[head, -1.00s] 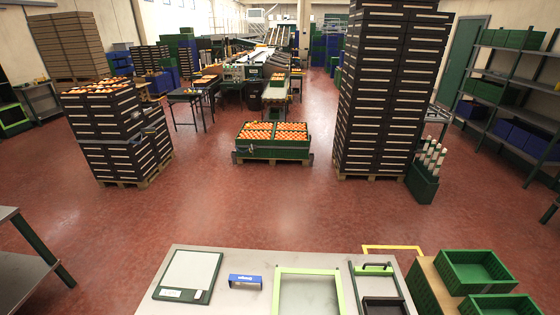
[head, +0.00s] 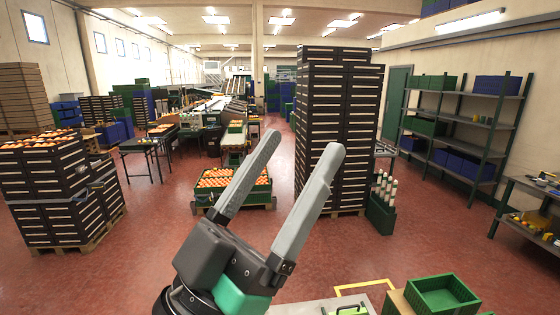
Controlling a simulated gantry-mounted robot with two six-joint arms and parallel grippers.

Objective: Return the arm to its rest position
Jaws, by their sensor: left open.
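My left gripper (head: 290,182) is raised in the middle of the head view. Its two long grey fingers point up and stand wide apart, with nothing between them. Its dark wrist and green part show at the bottom. The gripper is in front of the bin of oranges (head: 222,180) on the floor and hides part of it. My right gripper is not in view.
The grey worktable (head: 294,309) shows only at the bottom edge, with a green crate (head: 443,294) to its right. A tall stack of black crates (head: 345,140) stands beyond the gripper. Shelves (head: 463,125) line the right; red floor (head: 150,260) is open at left.

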